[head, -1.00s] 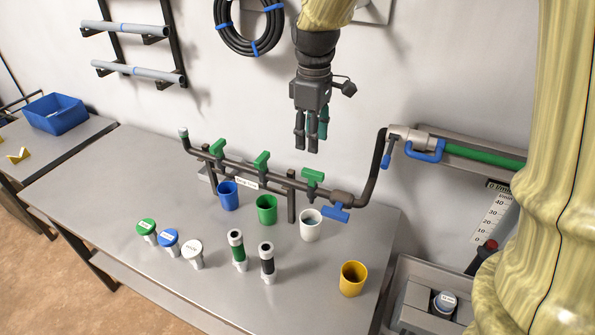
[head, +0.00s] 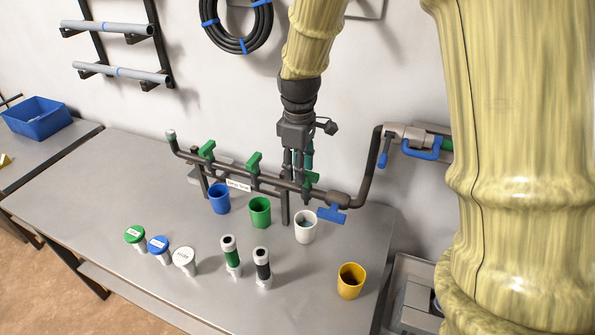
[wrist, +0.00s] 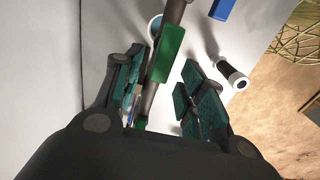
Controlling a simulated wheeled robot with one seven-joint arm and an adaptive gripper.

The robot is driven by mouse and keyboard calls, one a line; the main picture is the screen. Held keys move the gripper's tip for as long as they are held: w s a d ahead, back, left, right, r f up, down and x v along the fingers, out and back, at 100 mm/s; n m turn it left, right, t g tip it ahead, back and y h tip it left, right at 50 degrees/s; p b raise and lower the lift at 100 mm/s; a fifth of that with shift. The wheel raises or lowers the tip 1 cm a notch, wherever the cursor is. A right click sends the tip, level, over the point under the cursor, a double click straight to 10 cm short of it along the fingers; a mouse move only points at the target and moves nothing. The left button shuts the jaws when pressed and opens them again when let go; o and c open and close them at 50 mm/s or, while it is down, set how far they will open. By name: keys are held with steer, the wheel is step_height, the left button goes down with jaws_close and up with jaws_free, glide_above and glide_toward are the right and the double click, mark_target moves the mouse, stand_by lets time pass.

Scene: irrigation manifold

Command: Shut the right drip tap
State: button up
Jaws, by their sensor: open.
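The right drip tap, with a green handle (head: 313,179), is on the dark pipe manifold (head: 270,183) above the white cup (head: 305,230). My gripper (head: 297,182) is at this tap, pointing down, and hides much of it in the head view. In the wrist view the green handle (wrist: 168,53) lies between the two spread fingers, nearer the left one. My gripper is open, and I see no firm contact. The middle tap (head: 254,163) and left tap (head: 207,150) also have green handles.
A blue-handled valve (head: 332,213) is on the pipe just right of the tap. Green (head: 260,212) and blue (head: 219,199) cups stand left of the white one. A yellow cup (head: 351,281) stands front right.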

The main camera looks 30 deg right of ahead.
steer(key=shift+f, duration=1.3)
steer(key=shift+c, duration=0.4)
jaws_close()
